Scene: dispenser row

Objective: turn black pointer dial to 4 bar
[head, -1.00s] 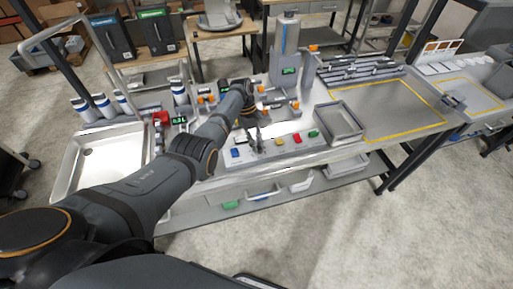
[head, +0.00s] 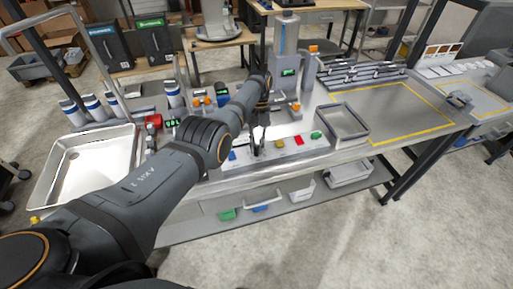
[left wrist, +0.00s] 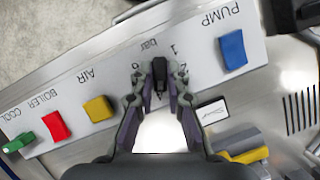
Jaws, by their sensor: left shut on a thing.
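The black pointer dial (left wrist: 159,70) stands on a light panel (left wrist: 195,45) with printed numbers and the word "bar" around it, upside down in the left wrist view. My left gripper (left wrist: 159,84) has its two fingers on either side of the dial and is shut on it. The fingers hide part of the scale, and I cannot tell which number the pointer is at. In the head view the left gripper (head: 257,148) is down at the panel (head: 284,147), and the dial is hidden there. My right gripper is not in view.
In the left wrist view, a blue PUMP switch (left wrist: 233,50) is on one side; yellow AIR (left wrist: 98,108), red BOILER (left wrist: 55,125) and green COOL (left wrist: 19,142) switches are on the other. A grey open tray (head: 343,123) stands right of the panel, a white basin (head: 82,165) at left.

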